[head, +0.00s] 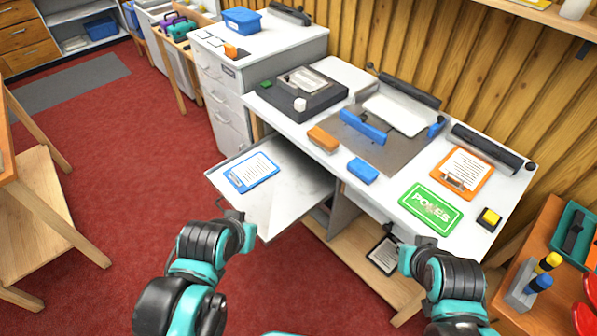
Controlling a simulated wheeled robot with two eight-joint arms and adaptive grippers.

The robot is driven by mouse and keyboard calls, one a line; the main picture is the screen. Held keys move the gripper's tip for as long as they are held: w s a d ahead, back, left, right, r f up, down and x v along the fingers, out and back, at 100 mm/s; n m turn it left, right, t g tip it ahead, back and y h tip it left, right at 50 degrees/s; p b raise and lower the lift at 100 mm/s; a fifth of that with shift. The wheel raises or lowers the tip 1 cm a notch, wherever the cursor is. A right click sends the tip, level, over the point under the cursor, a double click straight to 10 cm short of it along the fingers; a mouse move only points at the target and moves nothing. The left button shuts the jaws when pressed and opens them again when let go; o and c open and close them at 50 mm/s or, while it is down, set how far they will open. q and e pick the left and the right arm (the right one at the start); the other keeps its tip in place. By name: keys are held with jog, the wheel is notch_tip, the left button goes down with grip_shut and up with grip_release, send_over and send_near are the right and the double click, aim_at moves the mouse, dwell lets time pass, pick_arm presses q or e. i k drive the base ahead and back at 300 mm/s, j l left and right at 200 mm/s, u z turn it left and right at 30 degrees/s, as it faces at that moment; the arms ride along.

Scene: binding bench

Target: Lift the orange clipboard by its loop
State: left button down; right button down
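The orange clipboard (483,187) lies flat on the right part of the white bench, with a printed white sheet on it. A small clip or loop shows at its near left edge, too small to make out clearly. My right gripper (391,237) is by the bench's front edge, to the left of and nearer than the clipboard, and not touching it. My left gripper (231,215) is near the front corner of the pulled-out shelf, far from the clipboard. Both grippers are small and dark here, so their finger opening is unclear.
A green sign (418,216) lies between my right gripper and the clipboard. A black-and-yellow block (489,218) and a dark bar (487,147) lie near the clipboard. A blue clipboard (262,165) lies on the grey pulled-out shelf (290,195). A blue block (362,171) sits at the bench front.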

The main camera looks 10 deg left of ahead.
aim_at(461, 172)
jog(key=i+j+z, duration=0.1)
jog(key=i+z, duration=0.15)
jog(key=i+j+z, duration=0.15)
jog(key=i+z, duration=0.15)
jog(key=i, duration=0.2)
jog(key=i+j+z, duration=0.25)
jog(key=i, duration=0.1)
